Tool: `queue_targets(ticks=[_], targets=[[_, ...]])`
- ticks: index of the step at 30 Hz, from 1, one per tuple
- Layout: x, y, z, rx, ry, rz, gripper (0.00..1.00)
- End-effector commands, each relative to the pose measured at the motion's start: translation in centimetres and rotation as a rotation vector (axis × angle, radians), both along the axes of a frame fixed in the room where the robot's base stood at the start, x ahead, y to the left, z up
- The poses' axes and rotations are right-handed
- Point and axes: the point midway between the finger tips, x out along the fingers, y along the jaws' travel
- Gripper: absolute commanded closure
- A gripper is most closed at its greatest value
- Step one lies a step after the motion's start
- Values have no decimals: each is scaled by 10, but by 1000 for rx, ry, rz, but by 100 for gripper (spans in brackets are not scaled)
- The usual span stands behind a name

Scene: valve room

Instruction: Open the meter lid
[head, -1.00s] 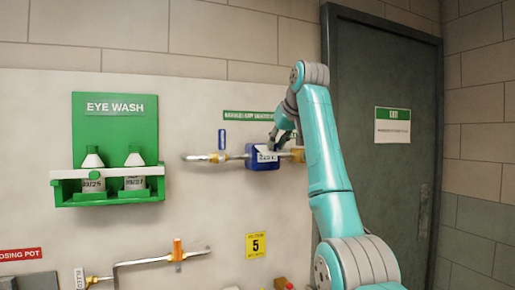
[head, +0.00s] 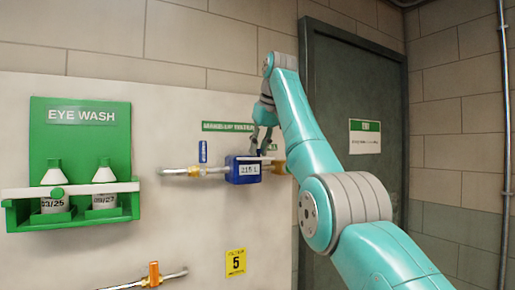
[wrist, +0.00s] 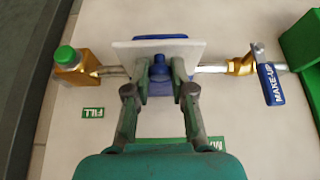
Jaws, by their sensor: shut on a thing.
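The blue meter (head: 232,171) sits on the pipe on the wall panel, and its white display with digits shows in the head view. The white lid (wrist: 197,51) is a flat plate standing out from the top of the meter, so it looks raised off the display. It also shows nearly edge-on in the head view. My gripper (head: 262,150) is at the lid from above. In the wrist view my gripper (wrist: 162,72) has its fingers on both sides of a blue knob (wrist: 161,66) at the lid and is shut on it. Part of the meter is hidden behind the lid there.
A green eye wash holder (head: 80,160) with two bottles is to the left. A blue-handled valve (wrist: 271,84) and a brass fitting with a green cap (wrist: 65,56) flank the meter. An orange-handled valve (head: 154,273) is below. A dark door (head: 345,130) stands to the right.

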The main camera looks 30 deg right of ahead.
Motion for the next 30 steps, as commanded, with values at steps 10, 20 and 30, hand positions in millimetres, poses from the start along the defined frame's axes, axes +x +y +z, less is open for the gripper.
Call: queue_targets(ticks=[10, 20, 30], targets=[[2, 0, 1, -1, -10, 0, 64], [1, 0, 1, -1, -6, 0, 52], [-14, 0, 30, -1, -7, 0, 52]])
